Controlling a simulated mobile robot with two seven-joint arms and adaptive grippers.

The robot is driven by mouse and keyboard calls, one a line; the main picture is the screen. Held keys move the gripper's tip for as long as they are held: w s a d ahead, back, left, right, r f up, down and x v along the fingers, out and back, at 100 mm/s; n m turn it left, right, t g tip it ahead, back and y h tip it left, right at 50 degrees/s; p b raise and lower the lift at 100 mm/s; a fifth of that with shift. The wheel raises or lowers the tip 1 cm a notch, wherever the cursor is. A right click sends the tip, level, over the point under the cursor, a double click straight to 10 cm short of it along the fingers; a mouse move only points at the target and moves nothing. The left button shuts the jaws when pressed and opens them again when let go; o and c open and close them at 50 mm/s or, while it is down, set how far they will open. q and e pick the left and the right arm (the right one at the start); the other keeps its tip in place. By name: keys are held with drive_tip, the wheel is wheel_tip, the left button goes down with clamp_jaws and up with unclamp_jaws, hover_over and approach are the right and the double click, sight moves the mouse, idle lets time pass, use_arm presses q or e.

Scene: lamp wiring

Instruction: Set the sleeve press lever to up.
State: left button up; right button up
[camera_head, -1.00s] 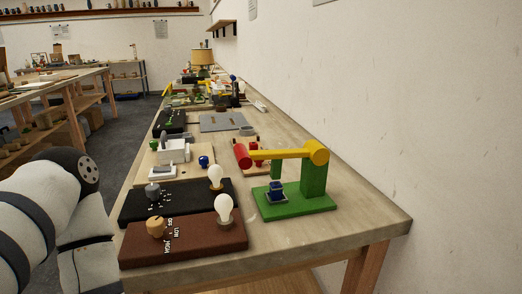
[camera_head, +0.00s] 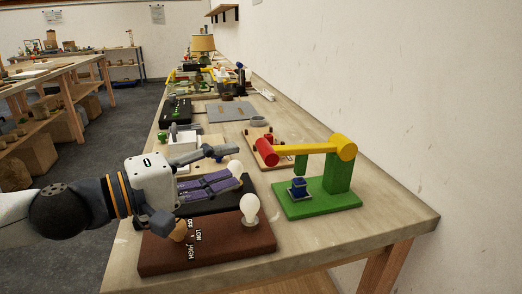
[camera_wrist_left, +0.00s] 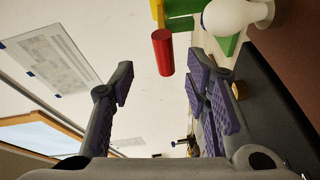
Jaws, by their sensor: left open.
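The sleeve press stands on the bench with a green base and post (camera_head: 340,175). Its yellow lever (camera_head: 310,149) runs leftward from the post top, near level, with a red handle (camera_head: 267,152) at its end. A small dark blue block (camera_head: 298,188) sits on the base under the lever. My left gripper (camera_head: 234,168) is open and empty, left of the red handle and apart from it. In the left wrist view the red handle (camera_wrist_left: 163,52) shows ahead between the open fingers (camera_wrist_left: 160,76). My right gripper is not in view.
A brown dimmer board (camera_head: 210,250) with a white bulb (camera_head: 249,209) lies in front of my left gripper. A black board (camera_head: 222,200) with another bulb lies beneath it. A wooden board (camera_head: 270,140) lies behind the handle. The wall is on the right.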

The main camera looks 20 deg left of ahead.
sight(273, 147)
use_arm(q)
drive_tip(key=w+d+b, duration=0.1)
drive_tip(key=w, duration=0.2)
drive_tip(key=w+d+f+n+b, duration=0.1)
drive_tip(key=w+d+b, duration=0.1)
drive_tip(key=w, duration=0.1)
drive_tip(key=w+d+n+b, duration=0.1)
drive_tip(key=w+d+b, duration=0.1)
drive_tip(key=w, duration=0.1)
drive_tip(key=shift+w+d+f+y, duration=0.15)
drive_tip(key=shift+w+f+y, duration=0.1)
drive_tip(key=shift+w+y, duration=0.05)
drive_tip(key=shift+w+d+r, duration=0.2)
drive_tip(key=shift+w+d, duration=0.05)
drive_tip(key=shift+w, duration=0.2)
clamp_jaws()
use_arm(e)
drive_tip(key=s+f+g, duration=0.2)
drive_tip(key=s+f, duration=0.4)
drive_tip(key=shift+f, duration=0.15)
